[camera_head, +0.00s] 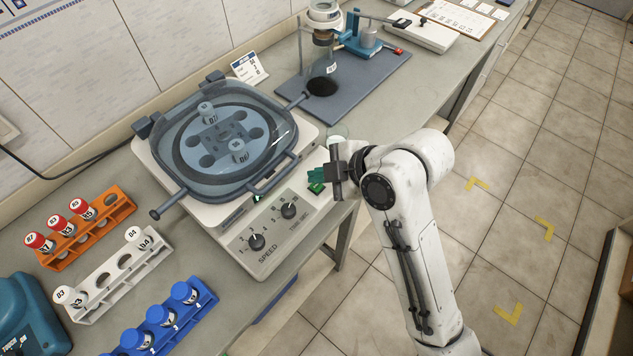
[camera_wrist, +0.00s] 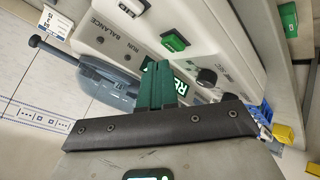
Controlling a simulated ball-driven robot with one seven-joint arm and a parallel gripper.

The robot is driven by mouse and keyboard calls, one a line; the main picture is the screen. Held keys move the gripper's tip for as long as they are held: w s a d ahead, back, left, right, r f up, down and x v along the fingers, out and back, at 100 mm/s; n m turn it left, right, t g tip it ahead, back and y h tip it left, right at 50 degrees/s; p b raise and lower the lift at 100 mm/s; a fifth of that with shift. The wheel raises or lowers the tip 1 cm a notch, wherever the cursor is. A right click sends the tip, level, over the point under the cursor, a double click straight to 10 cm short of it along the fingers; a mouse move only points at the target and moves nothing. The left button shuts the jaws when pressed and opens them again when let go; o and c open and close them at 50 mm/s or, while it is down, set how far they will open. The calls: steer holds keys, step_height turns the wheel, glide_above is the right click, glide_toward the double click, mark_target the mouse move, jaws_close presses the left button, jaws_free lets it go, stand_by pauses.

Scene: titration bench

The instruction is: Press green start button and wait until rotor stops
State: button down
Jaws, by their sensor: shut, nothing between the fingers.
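The centrifuge (camera_head: 180,170) stands on the bench with its see-through lid (camera_head: 228,140) down. Under the lid is the grey-blue rotor (camera_head: 222,133), with two capped tubes seated opposite each other. The green start button (camera_head: 316,188) is at the right end of the front panel; a green button also shows in the wrist view (camera_wrist: 174,42). My gripper (camera_head: 317,174) is shut and empty, its dark green fingers close to the button in the head view. In the wrist view the fingers (camera_wrist: 158,82) point at the panel, with the button apart from the tips. Contact is not visible.
SPEED and TIME knobs (camera_head: 289,211) sit left of the button. Orange (camera_head: 115,213), white (camera_head: 100,308) and blue (camera_head: 195,315) tube racks stand at the left. A burette stand on a dark mat (camera_head: 375,75) is behind. Open floor lies right of the bench.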

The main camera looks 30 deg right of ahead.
steer(key=shift+f, duration=0.15)
steer(key=shift+f, duration=0.3)
